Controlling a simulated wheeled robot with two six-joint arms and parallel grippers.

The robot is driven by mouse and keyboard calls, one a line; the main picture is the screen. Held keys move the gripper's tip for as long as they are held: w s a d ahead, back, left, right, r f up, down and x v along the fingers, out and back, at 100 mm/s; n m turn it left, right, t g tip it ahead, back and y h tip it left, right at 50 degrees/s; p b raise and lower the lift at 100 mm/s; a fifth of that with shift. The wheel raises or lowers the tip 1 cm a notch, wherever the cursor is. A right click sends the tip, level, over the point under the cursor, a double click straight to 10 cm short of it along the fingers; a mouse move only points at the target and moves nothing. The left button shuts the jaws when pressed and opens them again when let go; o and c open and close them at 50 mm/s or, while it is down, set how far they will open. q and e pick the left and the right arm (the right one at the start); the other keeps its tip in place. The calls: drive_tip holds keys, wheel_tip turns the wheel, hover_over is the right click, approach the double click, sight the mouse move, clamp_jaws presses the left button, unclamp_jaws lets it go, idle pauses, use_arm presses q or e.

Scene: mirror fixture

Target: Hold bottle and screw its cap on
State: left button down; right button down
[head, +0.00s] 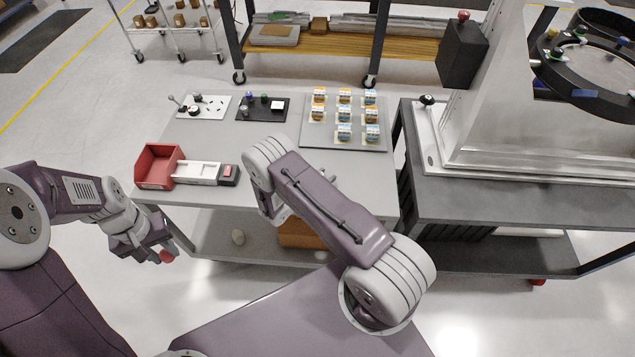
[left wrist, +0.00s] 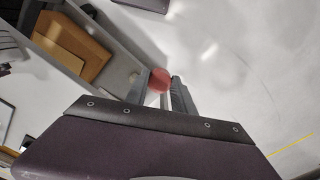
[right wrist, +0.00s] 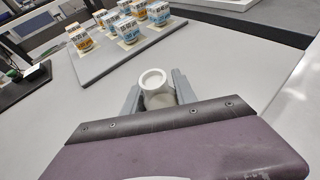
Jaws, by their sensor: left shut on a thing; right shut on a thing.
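A small red round thing, apparently the cap, (head: 168,257) is in my left gripper (head: 160,254), off the table's front left corner. In the left wrist view the red cap (left wrist: 159,79) sits between the two fingertips, which are shut on it. A white round thing with a ringed top, apparently the bottle, (right wrist: 153,80) is between the fingers of my right gripper (right wrist: 156,92), over the grey tabletop. I cannot tell if it touches the table. In the head view my right arm hides the right gripper and the bottle. Bottle and cap are well apart.
The grey table (head: 290,165) holds a red bin (head: 157,167), a white tray (head: 195,173), two small boards at the back left and a grey board (head: 318,141) with several small boxes. A second table (head: 480,205) with a large machine stands right.

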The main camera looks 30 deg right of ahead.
use_arm(q)
drive_tip(key=shift+f, duration=0.2)
use_arm(e)
drive_tip(key=r, duration=0.4)
drive_tip(key=shift+s+r, duration=0.2)
drive_tip(key=shift+r, duration=0.05)
use_arm(q)
drive_tip(key=shift+f+b, duration=0.35)
drive_tip(key=shift+b, duration=0.25)
use_arm(e)
drive_tip(key=s+d+r, duration=0.1)
drive_tip(key=s+r, duration=0.5)
drive_tip(key=s, duration=0.5)
drive_tip(key=shift+d+r, duration=0.3)
drive_tip(key=shift+d, duration=0.1)
drive_tip(key=c, duration=1.9)
unclamp_jaws()
clamp_jaws()
